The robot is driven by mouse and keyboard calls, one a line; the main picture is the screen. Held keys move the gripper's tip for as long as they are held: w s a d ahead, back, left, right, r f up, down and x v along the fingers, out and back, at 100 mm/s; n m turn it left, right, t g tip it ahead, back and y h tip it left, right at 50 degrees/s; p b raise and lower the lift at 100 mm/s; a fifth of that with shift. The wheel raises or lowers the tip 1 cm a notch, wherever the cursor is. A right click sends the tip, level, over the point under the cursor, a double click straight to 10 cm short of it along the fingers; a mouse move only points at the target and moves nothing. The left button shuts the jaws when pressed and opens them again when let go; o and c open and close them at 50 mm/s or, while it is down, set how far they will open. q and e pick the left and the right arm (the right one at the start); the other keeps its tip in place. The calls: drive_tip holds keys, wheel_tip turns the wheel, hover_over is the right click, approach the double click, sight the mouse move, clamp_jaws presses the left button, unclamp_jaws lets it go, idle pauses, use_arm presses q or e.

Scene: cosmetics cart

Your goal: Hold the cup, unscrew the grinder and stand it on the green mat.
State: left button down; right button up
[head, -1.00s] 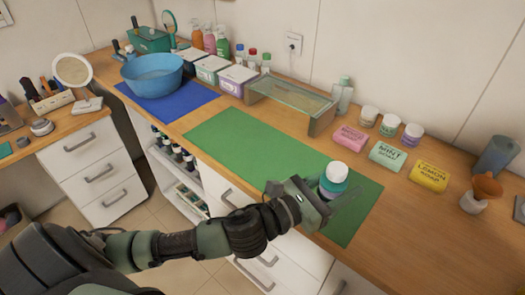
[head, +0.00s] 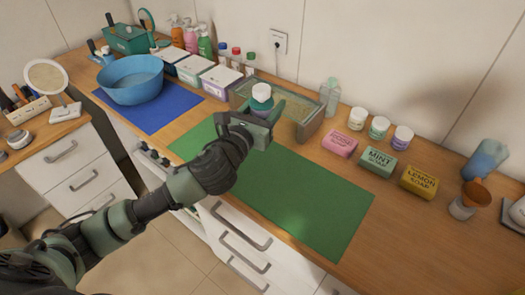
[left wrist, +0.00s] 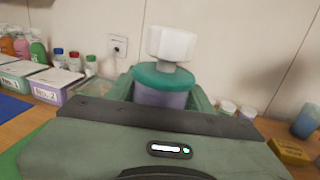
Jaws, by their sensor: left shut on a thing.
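My left gripper (head: 250,124) is shut on the lavender cup (left wrist: 160,96) and holds it upright above the back edge of the green mat (head: 310,205). On top of the cup sits the grinder, with a teal collar (left wrist: 163,77) and a white faceted top (left wrist: 171,43). The white top also shows in the head view (head: 262,91). Grinder and cup are together. The jaws hide the lower part of the cup. The mat is bare. My right gripper is not in view.
A glass-topped stand (head: 308,122) is just behind the held cup. Soap bars, the mint one (head: 378,161) among them, and small jars (head: 379,127) are to the right. A blue bowl (head: 131,80) stands on a blue mat (head: 155,113) at left.

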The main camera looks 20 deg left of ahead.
use_arm(q)
drive_tip(key=shift+f+b, duration=1.45)
drive_tip(key=shift+f, duration=5.8)
drive_tip(key=c, duration=1)
unclamp_jaws()
drive_tip(key=shift+f, duration=0.2)
drive_tip(key=o, duration=0.4)
drive_tip(key=shift+r, duration=0.15)
drive_tip(key=s, duration=0.3)
drive_tip(key=s+a+b, duration=0.1)
drive_tip(key=s, duration=0.3)
drive_tip(key=s+b, duration=0.1)
drive_tip(key=s, duration=0.3)
drive_tip(key=shift+a, duration=0.3)
drive_tip(key=shift+s+a, duration=0.1)
drive_tip(key=shift+s, duration=0.35)
